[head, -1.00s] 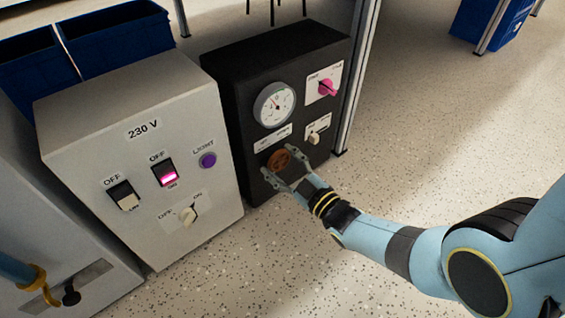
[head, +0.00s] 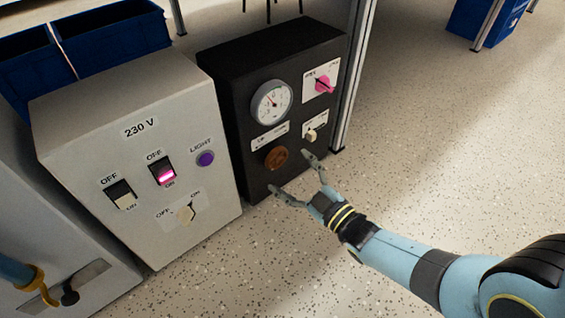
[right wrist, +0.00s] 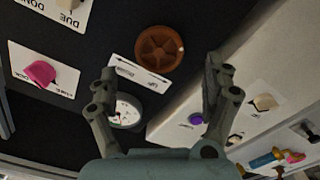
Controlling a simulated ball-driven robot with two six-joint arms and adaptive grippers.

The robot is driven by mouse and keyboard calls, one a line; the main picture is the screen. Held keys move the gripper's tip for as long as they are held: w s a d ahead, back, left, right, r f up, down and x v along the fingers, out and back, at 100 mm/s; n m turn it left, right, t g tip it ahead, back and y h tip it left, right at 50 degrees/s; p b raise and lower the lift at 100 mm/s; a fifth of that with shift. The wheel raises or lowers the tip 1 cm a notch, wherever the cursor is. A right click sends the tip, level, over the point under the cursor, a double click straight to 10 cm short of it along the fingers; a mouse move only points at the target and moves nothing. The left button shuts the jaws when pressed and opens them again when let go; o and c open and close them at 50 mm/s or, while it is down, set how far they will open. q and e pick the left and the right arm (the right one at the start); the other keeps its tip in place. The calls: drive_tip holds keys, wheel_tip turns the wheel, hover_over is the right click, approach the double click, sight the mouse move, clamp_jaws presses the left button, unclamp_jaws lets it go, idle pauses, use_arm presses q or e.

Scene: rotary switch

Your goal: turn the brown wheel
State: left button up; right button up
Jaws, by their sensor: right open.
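The brown wheel (head: 276,158) is a small round handwheel on the lower front of the black box (head: 236,112). In the right wrist view the wheel (right wrist: 159,48) shows whole, with spokes, beyond the fingertips. My right gripper (head: 289,172) is open and empty, just in front of the wheel and a little below and right of it. Its fingers (right wrist: 159,76) are spread wide and look apart from the wheel. My left gripper is not seen.
The black box also carries a round gauge (head: 272,103), a pink knob (head: 324,84) and a white knob (head: 311,135). A grey 230 V box (head: 143,125) stands at left with switches and a purple button (head: 205,159). A metal post (head: 354,85) stands right of the black box.

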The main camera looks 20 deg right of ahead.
drive_tip(key=v, duration=0.7)
drive_tip(key=shift+s, duration=0.15)
